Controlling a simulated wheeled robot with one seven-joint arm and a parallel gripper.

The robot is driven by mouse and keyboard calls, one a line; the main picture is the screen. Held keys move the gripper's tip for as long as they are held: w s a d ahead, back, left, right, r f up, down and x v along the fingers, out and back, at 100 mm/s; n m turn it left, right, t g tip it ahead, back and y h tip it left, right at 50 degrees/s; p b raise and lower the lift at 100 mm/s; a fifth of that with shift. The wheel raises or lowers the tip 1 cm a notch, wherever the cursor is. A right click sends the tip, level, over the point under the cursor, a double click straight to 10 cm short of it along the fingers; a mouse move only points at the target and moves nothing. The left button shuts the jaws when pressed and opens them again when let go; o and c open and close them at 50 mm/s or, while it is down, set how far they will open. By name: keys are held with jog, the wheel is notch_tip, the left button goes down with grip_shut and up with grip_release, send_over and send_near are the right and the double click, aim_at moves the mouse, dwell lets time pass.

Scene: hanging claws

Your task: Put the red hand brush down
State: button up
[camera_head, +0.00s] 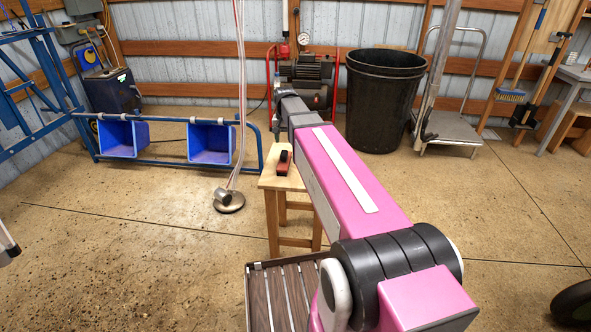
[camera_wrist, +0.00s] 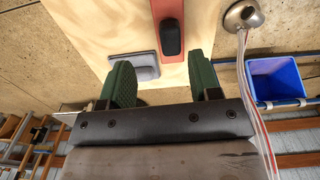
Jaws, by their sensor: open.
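The red hand brush (camera_wrist: 171,10) lies on the pale wooden top of a small stool (camera_wrist: 101,25). It is a red strip with a dark rounded part at its near end. It also shows in the head view (camera_head: 282,168) on the stool (camera_head: 295,183), as a small red and dark block. My gripper (camera_wrist: 160,76) is open, with its two green-padded fingers wide apart and nothing between them. The dark end of the brush is just beyond the fingertips, apart from them.
A grey flat object (camera_wrist: 133,68) lies on the stool beside the brush, close to the left finger. A metal weight-like base with hoses (camera_head: 229,200) stands on the floor left of the stool. Blue bins (camera_head: 210,143) hang behind. A slatted surface (camera_head: 283,295) is near me.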

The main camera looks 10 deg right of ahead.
jog(key=s+d+f+n, duration=0.1)
jog(key=s+f, duration=0.6)
jog(key=s, duration=0.3)
jog(key=s+d+f+n, duration=0.2)
jog(key=s+f, duration=0.5)
jog(key=s, duration=0.4)
jog(key=shift+s+d+f, duration=0.15)
jog(key=shift+d+f, duration=0.15)
jog(key=shift+f, duration=0.05)
